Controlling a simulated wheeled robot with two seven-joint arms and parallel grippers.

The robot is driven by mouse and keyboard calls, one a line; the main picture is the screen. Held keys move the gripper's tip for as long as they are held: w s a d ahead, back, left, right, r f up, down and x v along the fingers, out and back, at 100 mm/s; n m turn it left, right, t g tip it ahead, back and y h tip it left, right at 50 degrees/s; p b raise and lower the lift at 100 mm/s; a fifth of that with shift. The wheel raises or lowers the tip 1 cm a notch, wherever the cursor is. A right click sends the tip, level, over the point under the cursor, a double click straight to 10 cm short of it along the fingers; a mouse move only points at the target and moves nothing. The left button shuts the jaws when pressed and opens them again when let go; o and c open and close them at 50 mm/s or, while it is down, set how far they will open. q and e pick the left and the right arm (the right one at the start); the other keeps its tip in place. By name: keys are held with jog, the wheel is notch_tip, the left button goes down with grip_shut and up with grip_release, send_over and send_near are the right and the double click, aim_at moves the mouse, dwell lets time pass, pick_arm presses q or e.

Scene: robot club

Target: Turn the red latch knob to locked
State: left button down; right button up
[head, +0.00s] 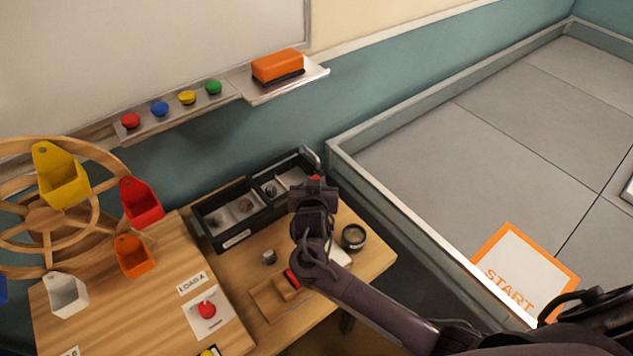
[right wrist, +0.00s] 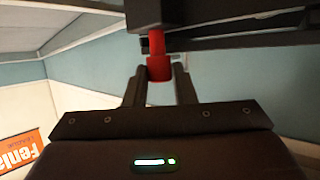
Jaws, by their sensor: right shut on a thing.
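The red latch knob (right wrist: 158,67) shows in the right wrist view, between the two fingers of my right gripper (right wrist: 159,82). It hangs below a dark edge. In the head view only a small red bit of the knob (head: 316,178) shows above my right gripper (head: 315,187), at the right end of a black case (head: 236,239). My right gripper is shut on the knob. The gripper and wrist hide most of it in the head view, and I cannot tell its latch position. My left gripper is not in view.
The wooden table (head: 222,282) holds a red button on a white card (head: 207,309), a small metal piece (head: 269,257) and a round dark tin (head: 353,237). A wooden wheel with coloured buckets (head: 62,178) stands at left. A walled grey floor field (head: 480,150) lies right.

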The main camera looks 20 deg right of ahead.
jog(key=shift+w+r+m+h, duration=0.1)
jog(key=shift+r+m+h, duration=0.1)
jog(key=shift+m+h, duration=0.45)
jog(key=o, duration=0.7)
jog(key=shift+o, duration=1.4)
jog(key=shift+w+d+f, duration=0.1)
jog(key=shift+w+f, duration=0.05)
jog(key=shift+f, duration=0.05)
jog(key=v, duration=0.7)
jog(key=shift+s+a+r, duration=0.2)
jog(key=shift+s+r, duration=0.1)
jog(key=shift+s+f+g, duration=0.1)
jog(key=shift+g, duration=0.2)
